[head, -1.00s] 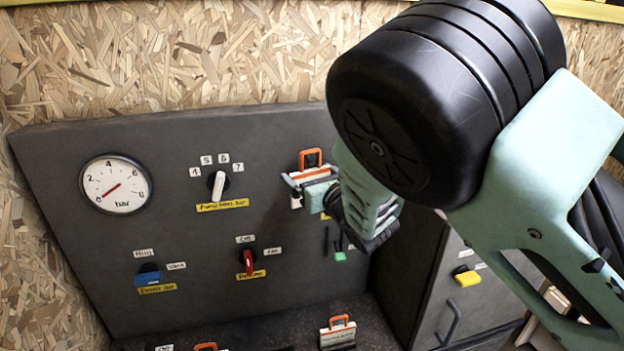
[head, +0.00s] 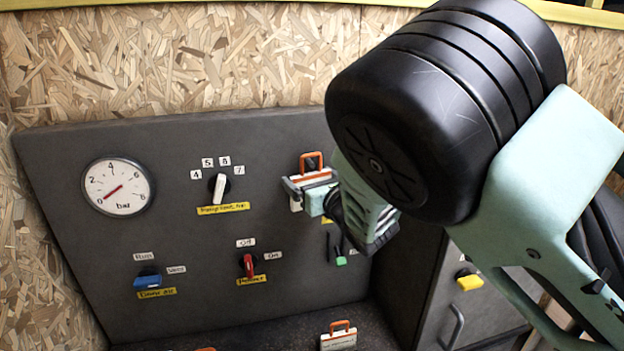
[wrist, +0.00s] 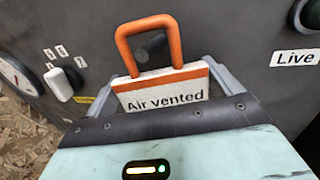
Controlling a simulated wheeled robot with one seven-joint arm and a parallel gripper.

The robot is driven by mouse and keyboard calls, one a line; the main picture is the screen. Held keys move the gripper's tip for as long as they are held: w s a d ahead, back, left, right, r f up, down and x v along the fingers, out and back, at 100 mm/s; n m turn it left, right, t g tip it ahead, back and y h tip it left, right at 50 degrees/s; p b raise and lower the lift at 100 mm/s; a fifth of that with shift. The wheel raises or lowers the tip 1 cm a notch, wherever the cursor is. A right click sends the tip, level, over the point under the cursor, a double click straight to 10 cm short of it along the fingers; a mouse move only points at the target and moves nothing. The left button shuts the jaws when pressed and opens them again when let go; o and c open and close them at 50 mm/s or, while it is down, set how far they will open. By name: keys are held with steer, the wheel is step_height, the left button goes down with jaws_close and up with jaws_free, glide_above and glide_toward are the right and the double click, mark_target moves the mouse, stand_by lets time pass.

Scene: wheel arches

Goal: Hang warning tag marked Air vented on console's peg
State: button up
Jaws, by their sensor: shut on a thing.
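The white warning tag marked Air vented (wrist: 165,98) has an orange band and an orange loop handle. It also shows in the head view (head: 316,177), in front of the upper right of the grey console panel (head: 100,240). My gripper (wrist: 163,92) is shut on the tag's sides, with one grey finger at each side; it is partly seen in the head view (head: 309,190). The dark peg (wrist: 151,46) shows inside the tag's loop in the wrist view. I cannot tell how far the peg passes through the loop. The tag's lower part is hidden by my gripper.
The panel carries a gauge (head: 118,187), a white knob (head: 218,188), a red knob (head: 248,265) and a blue knob (head: 147,281). Another orange-handled tag (head: 339,338) stands on the ledge below.

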steer(key=o, duration=0.7)
steer(key=shift+a+f, duration=0.1)
steer(key=shift+f, duration=0.2)
steer(key=shift+w, duration=0.1)
steer(key=shift+f, duration=0.1)
